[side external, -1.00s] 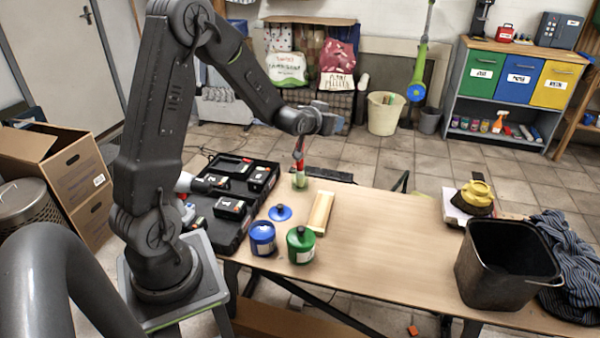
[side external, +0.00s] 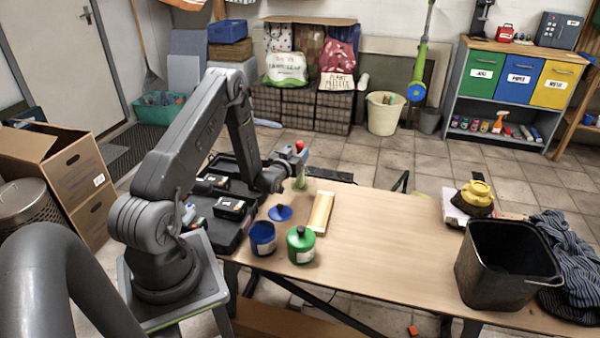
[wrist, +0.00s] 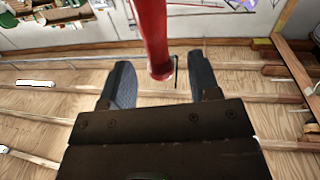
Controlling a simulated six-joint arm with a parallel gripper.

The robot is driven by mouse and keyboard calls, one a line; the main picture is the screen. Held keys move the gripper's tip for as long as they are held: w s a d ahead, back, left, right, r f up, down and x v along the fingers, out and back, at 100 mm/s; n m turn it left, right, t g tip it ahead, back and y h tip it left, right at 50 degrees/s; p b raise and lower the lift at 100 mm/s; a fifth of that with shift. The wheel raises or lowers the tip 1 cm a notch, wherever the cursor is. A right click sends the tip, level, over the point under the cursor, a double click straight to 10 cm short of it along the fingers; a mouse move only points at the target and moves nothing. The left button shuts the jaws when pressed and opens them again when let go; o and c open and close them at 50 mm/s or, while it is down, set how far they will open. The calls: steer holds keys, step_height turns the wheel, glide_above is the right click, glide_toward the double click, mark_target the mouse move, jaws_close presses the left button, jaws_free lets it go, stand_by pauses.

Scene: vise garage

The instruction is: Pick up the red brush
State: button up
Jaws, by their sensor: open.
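The red brush (side external: 300,146) stands upright at the far left end of the wooden workbench (side external: 400,235), its red tip showing above my gripper. Below it is a pale green holder (side external: 300,183), partly hidden by my gripper. My gripper (side external: 291,165) is low and roughly level beside the brush. In the wrist view the red handle (wrist: 152,35) comes down from the top edge and ends between the two dark fingers of my gripper (wrist: 160,78). The fingers are apart, with gaps on both sides of the handle. Whether the handle is fully between them in depth is unclear.
A blue can (side external: 262,240), a blue lid (side external: 280,213), a green can (side external: 301,245) and a wooden block (side external: 321,211) stand or lie near the holder. A black toolbox (side external: 225,225) is at the left. The bench middle is clear; a black bucket (side external: 500,270) is at right.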

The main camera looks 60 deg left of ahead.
steer(key=shift+w+a+f, duration=0.45)
steer(key=shift+w+f, duration=0.15)
steer(key=shift+f, duration=0.2)
steer(key=shift+w+a+f, duration=0.4)
steer(key=shift+w+f, duration=0.2)
steer(key=shift+f, duration=0.15)
steer(key=c, duration=1)
steer(key=shift+r, duration=0.1)
